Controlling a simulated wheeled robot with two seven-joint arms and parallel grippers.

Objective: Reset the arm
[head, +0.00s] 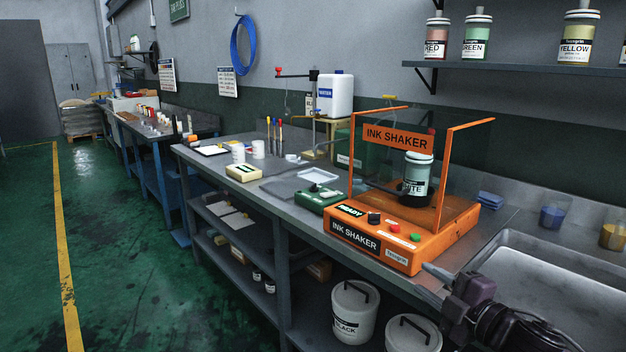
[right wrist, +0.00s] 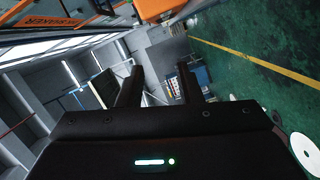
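My right gripper (head: 434,284) is at the lower right of the head view, beside the front right corner of the orange ink shaker (head: 403,257). In the right wrist view its two fingers (right wrist: 158,86) stand apart with nothing between them, so it is open and empty. My left gripper is in neither view. A can labelled WHITE (head: 417,175) stands inside the shaker, behind its clear panel.
The grey bench (head: 275,188) runs away to the left, with a small green device (head: 318,198) beside the shaker. A sink (head: 545,262) lies at the right. White buckets (head: 353,312) stand below the bench. The green floor (head: 130,260) at the left is clear.

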